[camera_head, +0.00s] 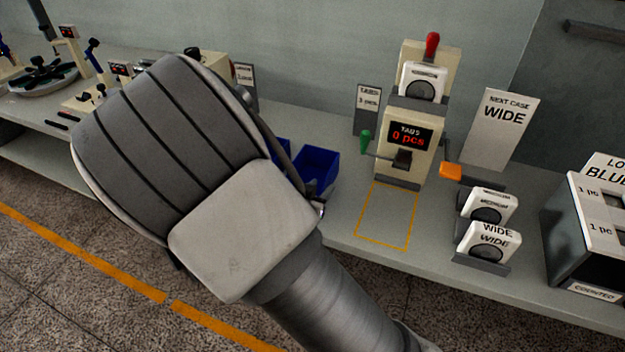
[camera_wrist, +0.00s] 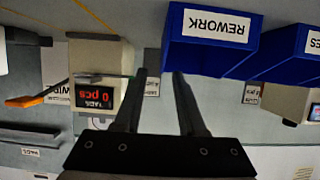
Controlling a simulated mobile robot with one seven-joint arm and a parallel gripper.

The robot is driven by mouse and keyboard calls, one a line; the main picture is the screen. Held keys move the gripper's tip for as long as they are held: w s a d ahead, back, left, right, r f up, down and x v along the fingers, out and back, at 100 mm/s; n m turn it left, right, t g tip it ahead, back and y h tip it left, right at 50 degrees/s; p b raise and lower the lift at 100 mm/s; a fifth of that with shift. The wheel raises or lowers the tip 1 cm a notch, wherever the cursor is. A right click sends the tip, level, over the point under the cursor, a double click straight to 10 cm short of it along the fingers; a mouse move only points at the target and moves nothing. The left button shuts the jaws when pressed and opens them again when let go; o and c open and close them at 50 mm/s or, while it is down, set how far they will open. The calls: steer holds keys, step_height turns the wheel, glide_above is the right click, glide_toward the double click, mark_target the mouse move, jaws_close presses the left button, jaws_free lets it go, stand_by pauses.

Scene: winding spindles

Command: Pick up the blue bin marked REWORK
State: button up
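The blue bin marked REWORK (camera_wrist: 225,60) shows upside down at the top of the wrist view, its white label facing the camera. In the head view the blue bin (camera_head: 318,163) nearest the counter machine appears to be the same one; its label is not readable there. My gripper (camera_wrist: 159,74) is open and empty, its two fingers apart. The right fingertip in the wrist view lies close to the bin's lower left edge; I cannot tell whether they touch.
A second blue bin (camera_wrist: 290,55) stands beside the REWORK bin, partly behind my arm in the head view (camera_head: 284,150). A machine (camera_head: 408,140) with a "0 pcs" display stands right of the bins. A yellow outline (camera_head: 388,246) marks bare bench.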

mark_target(330, 175)
steer(key=b+x, duration=0.1)
steer(key=x, duration=0.7)
steer(key=shift+w+r+b, duration=0.1)
steer(key=shift+w+b, duration=0.25)
steer(key=shift+b, duration=0.05)
jaws_close()
stand_by(1.0)
